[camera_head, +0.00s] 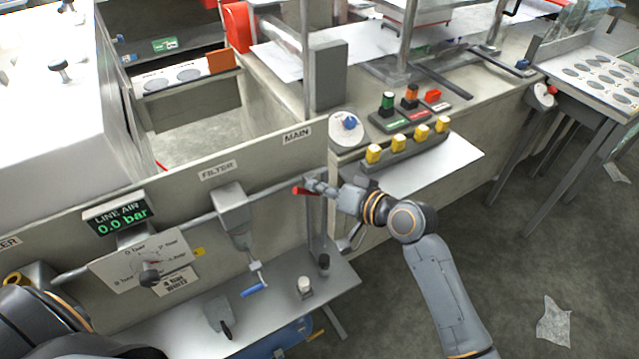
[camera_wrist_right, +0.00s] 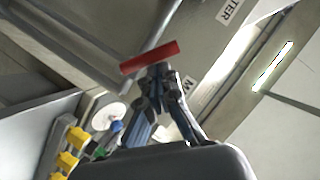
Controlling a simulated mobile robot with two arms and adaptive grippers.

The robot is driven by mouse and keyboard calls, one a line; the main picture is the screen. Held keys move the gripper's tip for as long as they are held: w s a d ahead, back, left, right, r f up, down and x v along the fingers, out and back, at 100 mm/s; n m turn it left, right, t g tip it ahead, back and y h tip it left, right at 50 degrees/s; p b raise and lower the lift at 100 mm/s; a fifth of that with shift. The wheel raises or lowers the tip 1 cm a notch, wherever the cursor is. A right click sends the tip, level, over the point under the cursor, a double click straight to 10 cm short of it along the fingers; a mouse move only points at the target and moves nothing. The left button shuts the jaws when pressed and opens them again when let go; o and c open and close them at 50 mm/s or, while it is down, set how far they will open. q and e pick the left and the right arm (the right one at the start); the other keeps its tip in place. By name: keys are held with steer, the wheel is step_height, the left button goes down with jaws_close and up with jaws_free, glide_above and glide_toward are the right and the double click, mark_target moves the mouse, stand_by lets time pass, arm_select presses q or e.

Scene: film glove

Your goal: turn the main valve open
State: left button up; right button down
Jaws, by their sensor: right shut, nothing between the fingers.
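The main valve's red handle (camera_head: 299,190) is on the pipe at the right end of the panel, below the MAIN label (camera_head: 297,135). In the right wrist view the red handle (camera_wrist_right: 149,57) is a bar lying across the picture, slightly higher at its right end. My right gripper (camera_head: 313,186) is shut and empty, with its fingertips right at the handle. In the wrist view the fingertips (camera_wrist_right: 158,72) are at the bar's lower edge; I cannot tell whether they touch. The valve body is mostly hidden. My left gripper is out of view; only arm parts show at the lower left.
The LINE AIR display (camera_head: 119,214) reads 0.0 bar. The filter (camera_head: 232,207) hangs on the pipe, left of the valve. A shelf (camera_head: 333,285) with small items lies below. Yellow-knobbed block (camera_head: 405,148) and a round plate with a blue knob (camera_head: 348,127) are close to the right arm.

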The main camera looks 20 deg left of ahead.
steer(key=shift+s, duration=0.1)
steer(key=n+h+p, duration=0.1)
steer(key=p, duration=0.1)
steer(key=s+a+f+n+t+h+p, duration=0.1)
steer(key=n+p, duration=0.1)
steer(key=shift+s+a+f+t, duration=0.1)
steer(key=shift+s+t, duration=0.15)
steer(key=shift+t, duration=0.05)
steer(key=shift+f, duration=0.15)
steer(key=shift+s+a+f, duration=0.1)
steer(key=shift+f, duration=0.05)
stand_by(0.6)
